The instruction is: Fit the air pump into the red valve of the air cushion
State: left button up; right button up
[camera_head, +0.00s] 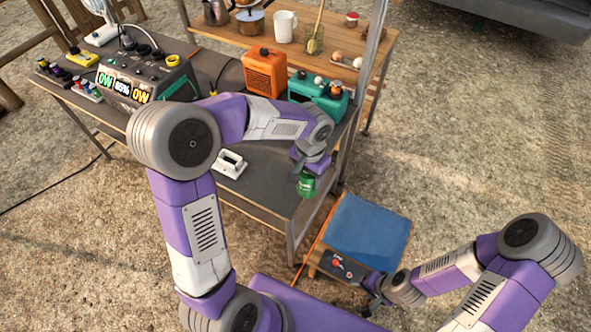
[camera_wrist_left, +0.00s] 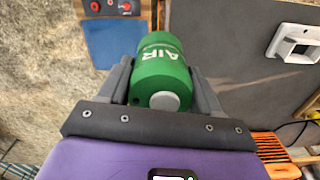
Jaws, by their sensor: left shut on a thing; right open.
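The green air pump (camera_head: 306,187), marked AIR, is held by my left gripper (camera_head: 309,174) above the front right corner of the dark table. It also shows between the fingers in the left wrist view (camera_wrist_left: 160,72). The blue air cushion (camera_head: 368,238) lies flat on a low wooden stand to the right of and below the table. The red valve (camera_head: 336,262) appears as a small red spot on a dark panel at the cushion's front edge, apart from the pump. My right gripper (camera_head: 371,291) is open near that panel's right end; its fingertips are small and partly hidden.
A white frame-like part (camera_head: 231,164) lies on the table (camera_head: 262,190). A console with lit displays (camera_head: 146,80), an orange canister (camera_head: 264,73) and a teal case (camera_head: 318,97) stand behind. A metal post rises at the table's right.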

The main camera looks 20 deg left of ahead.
pick_arm(q)
jog(key=s+d+p, duration=0.1)
jog(key=s+d, duration=0.1)
jog(key=d, duration=2.8)
jog(key=shift+s+d, duration=0.2)
jog(key=shift+d, duration=0.2)
jog(key=shift+a, duration=0.1)
